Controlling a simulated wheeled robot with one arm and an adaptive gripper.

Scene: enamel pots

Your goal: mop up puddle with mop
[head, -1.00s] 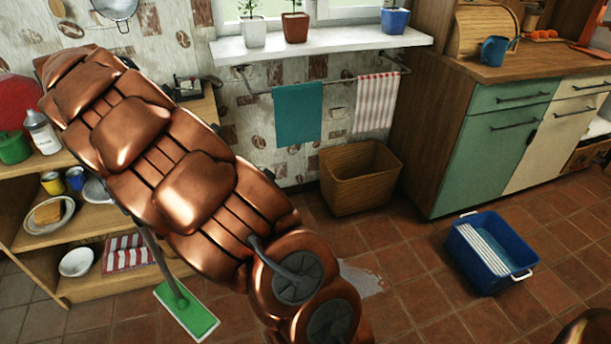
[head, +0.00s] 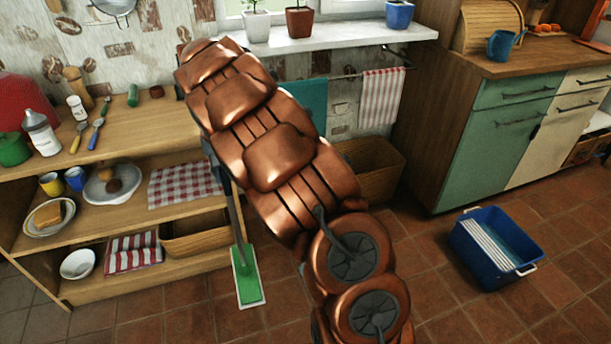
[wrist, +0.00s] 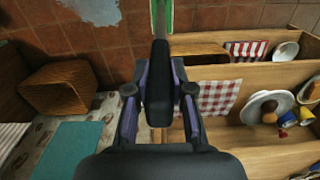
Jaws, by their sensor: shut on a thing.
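The mop has a dark handle (head: 236,215) and a flat green head with a pale rim (head: 248,276). In the head view its head is low in front of the open shelf; I cannot tell whether it touches the floor. In the wrist view my gripper (wrist: 158,92) is shut on the mop's dark handle, and the green head (wrist: 168,16) shows at the top edge. The puddle (wrist: 97,10) is a pale, shiny patch on the tiles, left of the mop head there. In the head view my arm hides the puddle and most of my gripper.
The wooden shelf (head: 150,150) with dishes, cloths and bottles stands at the left. A wicker basket (head: 382,172) stands by the wall, partly behind my arm. A blue tub (head: 482,262) stands on the floor at the right. The tiles around the tub are clear.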

